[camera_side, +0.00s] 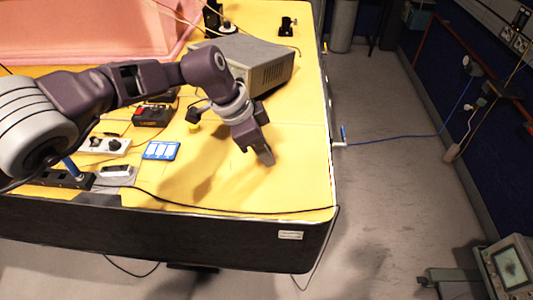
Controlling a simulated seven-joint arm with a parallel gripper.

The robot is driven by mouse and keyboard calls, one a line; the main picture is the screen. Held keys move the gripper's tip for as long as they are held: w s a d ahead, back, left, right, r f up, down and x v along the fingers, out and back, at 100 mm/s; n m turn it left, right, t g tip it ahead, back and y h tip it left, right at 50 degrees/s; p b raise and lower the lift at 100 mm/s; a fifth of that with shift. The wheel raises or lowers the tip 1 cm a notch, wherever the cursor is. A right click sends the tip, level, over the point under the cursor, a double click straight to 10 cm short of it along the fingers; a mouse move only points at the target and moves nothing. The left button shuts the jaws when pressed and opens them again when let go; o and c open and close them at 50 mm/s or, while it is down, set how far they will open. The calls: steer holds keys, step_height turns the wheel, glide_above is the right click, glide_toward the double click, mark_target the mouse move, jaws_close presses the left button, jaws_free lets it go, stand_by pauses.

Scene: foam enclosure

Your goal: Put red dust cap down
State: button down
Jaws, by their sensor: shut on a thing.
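My gripper (257,155) points down over the yellow table top (215,185), towards the right front part of it. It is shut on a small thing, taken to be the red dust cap. The fingers hide the cap, and I cannot make out its red colour or shape. The fingertips are low over the bare yellow surface; I cannot tell the exact gap. A shadow of the arm lies on the table to the left of the gripper.
A grey instrument box (262,65) stands behind my gripper. A blue-and-white card (161,150), a black-and-red device (152,114) and a white box with knobs (107,146) lie to the left. A black cable (230,209) runs along the front edge. Bare yellow surface surrounds the gripper.

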step_height(320, 180, up, 10)
glide_above(170, 180)
steer(key=a, duration=0.1)
steer(key=f, duration=0.9)
steer(key=shift+s+a+f, duration=0.15)
steer(key=shift+s+f, duration=0.05)
steer(key=shift+f, duration=0.2)
steer(key=c, duration=1.2)
jaws_free()
steer(key=shift+f, duration=0.15)
steer(key=shift+c, duration=0.2)
